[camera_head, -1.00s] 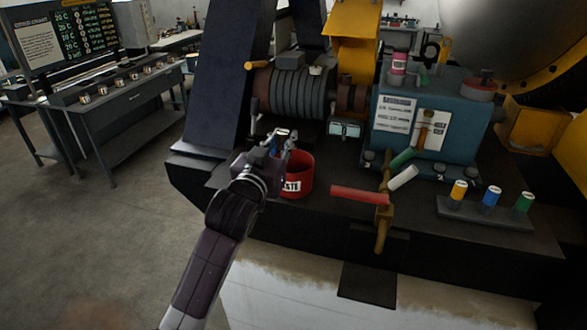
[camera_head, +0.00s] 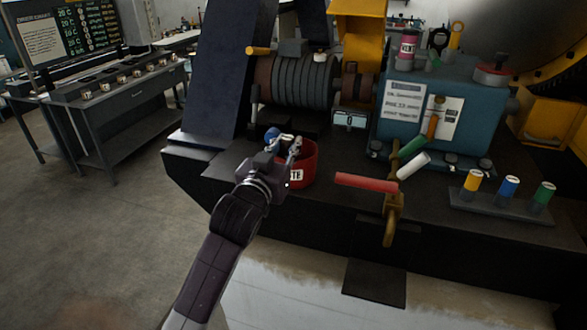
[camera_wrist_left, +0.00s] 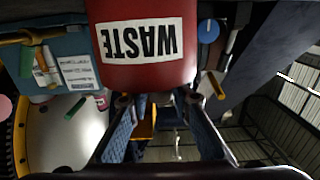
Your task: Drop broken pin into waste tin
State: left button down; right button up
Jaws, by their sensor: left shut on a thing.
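The red waste tin (camera_head: 308,167) stands on the dark bench, its white label partly hidden behind my left gripper (camera_head: 284,146). The gripper is at the tin's front left, with its fingertips around rim height. In the left wrist view the tin (camera_wrist_left: 150,72) appears upside down, close ahead, with its WASTE label readable. The fingers of my left gripper (camera_wrist_left: 160,102) reach toward its rim edge. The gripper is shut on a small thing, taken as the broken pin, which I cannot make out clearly. My right gripper is not in view.
A red-handled brass valve (camera_head: 368,181) is right of the tin, with the teal box (camera_head: 425,110) behind it. A rack (camera_head: 500,205) holds yellow, blue and green cylinders. A blue knob (camera_head: 271,134) shows behind the gripper. A dark sloping beam (camera_head: 222,75) rises at left.

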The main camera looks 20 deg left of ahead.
pick_arm(q)
jog(key=shift+s+r, duration=0.1)
jog(key=c, duration=1.7)
grip_release()
jog(key=shift+o, duration=0.2)
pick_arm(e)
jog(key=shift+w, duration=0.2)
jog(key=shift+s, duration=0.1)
pick_arm(q)
jog(key=s, duration=1.2)
jog(key=shift+a, duration=0.2)
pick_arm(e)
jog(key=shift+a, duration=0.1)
